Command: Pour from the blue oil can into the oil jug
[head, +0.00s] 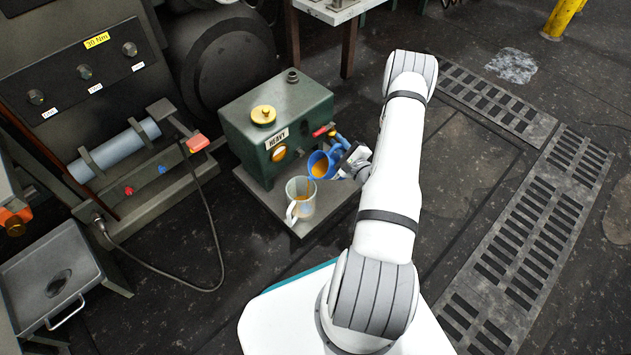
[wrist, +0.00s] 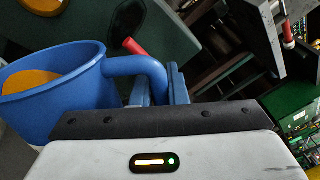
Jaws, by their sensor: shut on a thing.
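The blue oil can (head: 328,157) is held by its handle, just above and behind the oil jug. It leans toward the jug, and orange oil shows inside its mouth. In the wrist view the can (wrist: 55,95) fills the left side, with its handle running to my gripper. The oil jug (head: 299,212) is pale and clear-sided, stands upright with its handle toward the front left, and shows orange oil inside. My gripper (head: 347,168) is shut on the can's handle.
The jug stands on a grey slab (head: 277,213) in front of a green tank (head: 250,140) marked HEAVY. A red-handled tap (head: 322,131) sits close behind the can. A machine panel and hose (head: 214,240) lie left. Open floor and grates (head: 535,235) lie right.

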